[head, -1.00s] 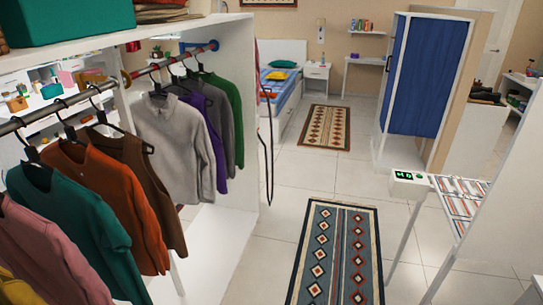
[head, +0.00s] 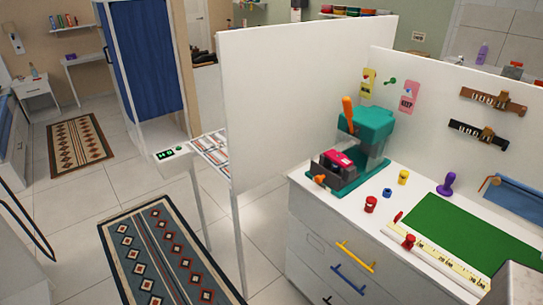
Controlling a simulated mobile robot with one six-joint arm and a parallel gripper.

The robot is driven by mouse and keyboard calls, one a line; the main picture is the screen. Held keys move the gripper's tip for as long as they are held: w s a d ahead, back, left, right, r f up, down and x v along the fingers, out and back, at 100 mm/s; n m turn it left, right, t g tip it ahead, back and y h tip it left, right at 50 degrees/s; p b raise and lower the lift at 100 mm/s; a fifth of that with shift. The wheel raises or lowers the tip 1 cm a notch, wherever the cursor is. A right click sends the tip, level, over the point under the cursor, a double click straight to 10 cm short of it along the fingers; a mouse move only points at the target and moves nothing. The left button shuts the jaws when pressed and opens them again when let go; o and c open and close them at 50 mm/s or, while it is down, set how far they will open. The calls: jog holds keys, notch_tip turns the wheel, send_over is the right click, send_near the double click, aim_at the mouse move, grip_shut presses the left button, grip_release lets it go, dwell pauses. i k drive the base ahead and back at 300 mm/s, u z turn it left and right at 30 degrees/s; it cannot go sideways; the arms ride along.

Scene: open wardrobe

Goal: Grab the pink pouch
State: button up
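No pink pouch can be made out in the head view now. The pink things in view are a small pinkish-red block (head: 340,156) in a teal machine (head: 366,140) on the white counter, and a pink tag (head: 409,98) on the white partition behind it. I cannot tell what the block is. My gripper is not in view.
A white drawer counter (head: 310,205) at the right bears a green mat (head: 465,228), a yellow ruler (head: 440,256) and small coloured pieces. A white partition (head: 290,90) stands left of it. Tiled floor with a patterned rug (head: 165,255) lies at the lower left.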

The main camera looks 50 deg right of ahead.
aim_at(338, 158)
jog(key=z, duration=4.7)
jog(key=i, duration=0.1)
jog(key=u, duration=2.9)
jog(key=k, duration=0.95)
jog(key=u, duration=0.15)
jog(key=i, duration=0.6)
jog(key=z, duration=0.05)
